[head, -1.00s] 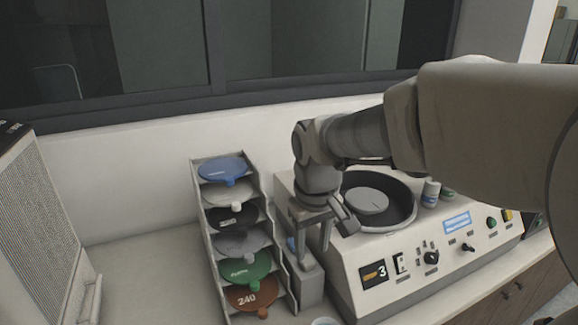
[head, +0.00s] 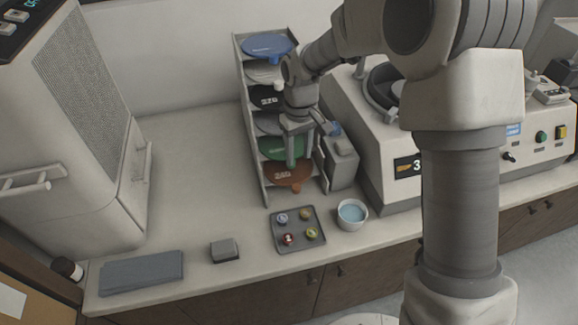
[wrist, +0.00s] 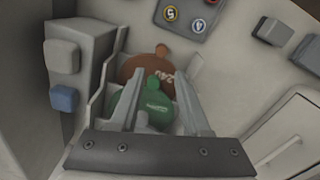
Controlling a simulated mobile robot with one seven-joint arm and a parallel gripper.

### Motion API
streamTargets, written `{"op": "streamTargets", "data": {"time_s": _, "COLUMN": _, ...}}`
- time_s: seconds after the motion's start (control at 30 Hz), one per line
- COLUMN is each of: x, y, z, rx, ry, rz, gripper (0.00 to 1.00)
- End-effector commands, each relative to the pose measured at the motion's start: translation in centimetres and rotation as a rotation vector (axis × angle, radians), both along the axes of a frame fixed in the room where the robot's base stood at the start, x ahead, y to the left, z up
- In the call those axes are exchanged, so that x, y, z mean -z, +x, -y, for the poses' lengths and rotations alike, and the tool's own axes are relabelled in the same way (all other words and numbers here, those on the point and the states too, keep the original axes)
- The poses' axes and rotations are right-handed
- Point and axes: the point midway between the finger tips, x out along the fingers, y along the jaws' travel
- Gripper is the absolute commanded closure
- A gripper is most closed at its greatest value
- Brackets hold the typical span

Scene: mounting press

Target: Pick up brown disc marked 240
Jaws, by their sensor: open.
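The brown disc marked 240 (head: 288,177) lies in the lowest, front slot of a stepped rack (head: 247,123). The disc also shows in the wrist view (wrist: 140,69), with its small round tab pointing outward. My gripper (head: 301,160) is open and empty, in front of the rack's lower slots. In the wrist view my two fingers (wrist: 160,82) stand either side of the green disc (wrist: 128,104), with the brown disc just past their tips. In the head view my fingers hide part of the green and brown discs. I cannot tell the height gap.
Blue (head: 268,46), white, black and grey discs fill the higher slots. A small grey box (head: 341,166) and the press (head: 385,190) stand right of the rack. A tray (head: 281,245) of several small pieces and a bowl (head: 352,214) sit in front.

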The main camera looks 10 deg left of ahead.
Motion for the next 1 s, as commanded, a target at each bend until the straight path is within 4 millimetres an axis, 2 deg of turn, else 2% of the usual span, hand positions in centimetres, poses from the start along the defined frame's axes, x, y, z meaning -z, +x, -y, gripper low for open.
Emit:
{"op": "streamTargets", "data": {"time_s": 0.1, "x": 2.7, "y": -0.1, "z": 0.0, "rx": -0.002, "ry": -0.002, "rz": -0.004, "gripper": 0.53}}
{"op": "streamTargets", "data": {"time_s": 0.3, "x": 6.0, "y": -0.1, "z": 0.0, "rx": 0.0, "ry": -0.001, "rz": -0.003, "gripper": 0.53}}
{"op": "streamTargets", "data": {"time_s": 0.57, "x": 7.8, "y": -0.1, "z": -0.1, "rx": 0.0, "ry": -0.001, "rz": -0.002, "gripper": 0.53}}
{"op": "streamTargets", "data": {"time_s": 0.83, "x": 11.5, "y": -0.2, "z": -0.3, "rx": 0.0, "ry": -0.001, "rz": -0.002, "gripper": 0.53}}
{"op": "streamTargets", "data": {"time_s": 1.0, "x": 12.2, "y": -0.2, "z": -0.3, "rx": 0.0, "ry": 0.0, "rz": 0.001, "gripper": 0.53}}
